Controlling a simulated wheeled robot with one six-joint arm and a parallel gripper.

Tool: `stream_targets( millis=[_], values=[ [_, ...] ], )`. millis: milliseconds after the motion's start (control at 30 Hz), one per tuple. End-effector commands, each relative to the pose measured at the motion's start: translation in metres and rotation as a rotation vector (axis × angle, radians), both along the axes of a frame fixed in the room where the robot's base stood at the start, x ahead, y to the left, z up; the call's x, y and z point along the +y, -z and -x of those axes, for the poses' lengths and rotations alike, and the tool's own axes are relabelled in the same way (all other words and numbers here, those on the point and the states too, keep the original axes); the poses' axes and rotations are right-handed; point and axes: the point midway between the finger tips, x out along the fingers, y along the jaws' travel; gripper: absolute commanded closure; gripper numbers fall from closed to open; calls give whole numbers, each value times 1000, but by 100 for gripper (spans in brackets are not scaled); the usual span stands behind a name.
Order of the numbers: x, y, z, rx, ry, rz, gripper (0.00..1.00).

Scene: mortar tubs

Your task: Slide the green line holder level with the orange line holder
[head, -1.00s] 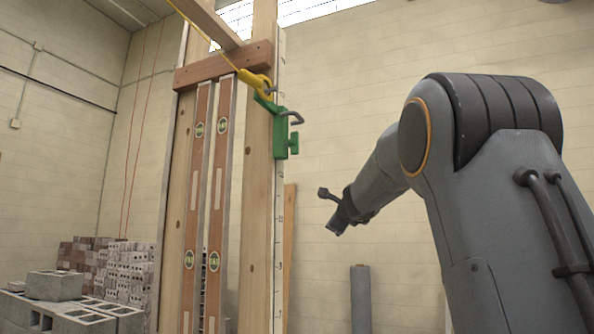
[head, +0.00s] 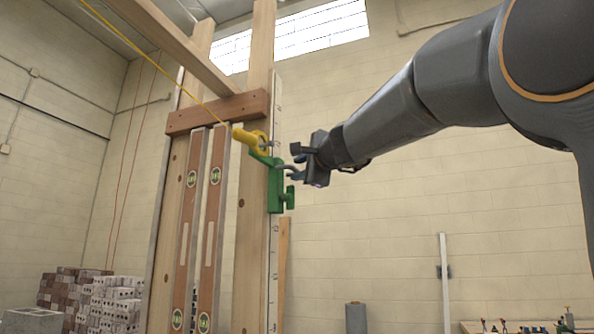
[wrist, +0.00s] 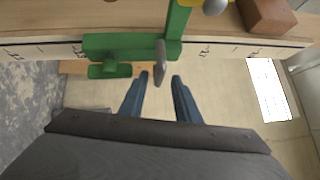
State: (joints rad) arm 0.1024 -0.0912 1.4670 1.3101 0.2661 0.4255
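The green line holder (head: 276,186) is clamped on the edge of the upright wooden post. It also shows in the wrist view (wrist: 110,43), with a grey metal hook (wrist: 160,55) sticking out towards me. My gripper (head: 297,170) is beside the holder at hook height. In the wrist view its two blue fingers (wrist: 160,76) are apart, with the hook's end between their tips; I cannot tell whether they touch it. A yellow piece (head: 250,140) on a yellow line sits just above the green holder. I see no clearly orange line holder.
The post (head: 254,230) carries a scale along its edge. A brown wooden block (head: 217,112) crosses its upper part, with two levels (head: 212,220) hanging below. Bricks (head: 105,303) are stacked at the lower left. The space right of the post, below my arm, is open.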

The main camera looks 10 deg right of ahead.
Motion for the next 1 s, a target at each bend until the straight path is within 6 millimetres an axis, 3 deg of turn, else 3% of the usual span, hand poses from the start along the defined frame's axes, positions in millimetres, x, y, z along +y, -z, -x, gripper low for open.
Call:
stream_targets(
  millis=[300, 500, 900, 1000],
  values=[
    [5, -6, -45, 2, 2, -3, 70],
    [7, -8, -64, 1, 5, -3, 70],
    [7, -8, -70, -1, 7, -4, 70],
    [6, -9, -70, -1, 7, -4, 87]
  ],
)
